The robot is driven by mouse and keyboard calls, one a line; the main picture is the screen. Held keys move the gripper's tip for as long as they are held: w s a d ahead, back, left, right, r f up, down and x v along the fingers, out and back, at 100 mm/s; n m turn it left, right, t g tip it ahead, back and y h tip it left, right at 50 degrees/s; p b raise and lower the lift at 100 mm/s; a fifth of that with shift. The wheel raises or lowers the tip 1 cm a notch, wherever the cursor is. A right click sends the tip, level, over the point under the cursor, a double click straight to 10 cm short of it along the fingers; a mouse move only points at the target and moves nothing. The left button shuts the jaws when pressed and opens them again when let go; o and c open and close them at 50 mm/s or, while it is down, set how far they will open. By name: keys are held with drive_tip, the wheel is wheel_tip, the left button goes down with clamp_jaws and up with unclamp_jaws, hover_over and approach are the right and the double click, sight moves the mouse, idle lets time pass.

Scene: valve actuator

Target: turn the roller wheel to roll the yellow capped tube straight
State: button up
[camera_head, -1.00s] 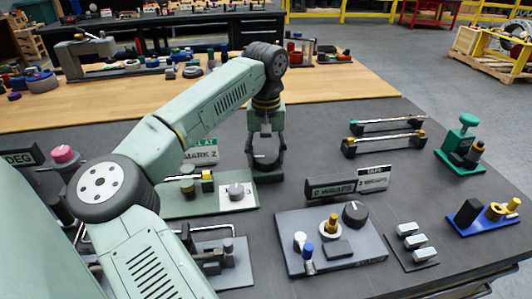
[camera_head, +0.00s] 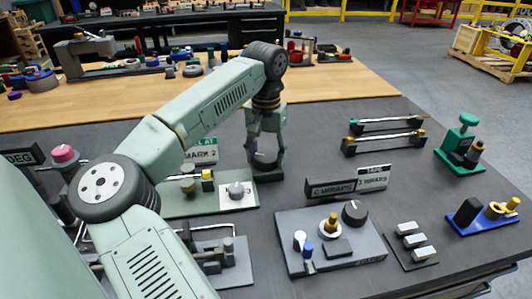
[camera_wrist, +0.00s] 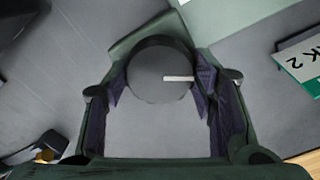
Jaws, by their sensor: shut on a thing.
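My gripper (camera_head: 265,157) points down at a round dark grey wheel on a dark green base (camera_head: 268,174), near the middle of the table. In the wrist view my gripper (camera_wrist: 162,95) has its purple-lined fingers on either side of the wheel (camera_wrist: 150,80), shut on it. The wheel's white mark points right in that view. Right of the gripper in the head view, two thin tubes lie in a rack. The nearer tube (camera_head: 385,141) has yellow end pieces and looks like the yellow capped tube. Its exact roll cannot be read.
A green plate (camera_head: 215,203) with a pale knob and a MARK 2 sign (camera_head: 201,151) stand left of the gripper. A grey panel with knobs (camera_head: 365,250) is in front, and a green press (camera_head: 463,145) is at right. Bare table lies behind the gripper.

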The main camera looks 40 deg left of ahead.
sight(266, 156)
drive_tip(key=o, duration=1.1)
drive_tip(key=shift+o, duration=0.2)
drive_tip(key=shift+r, duration=0.1)
wheel_tip(266, 156, up, 12)
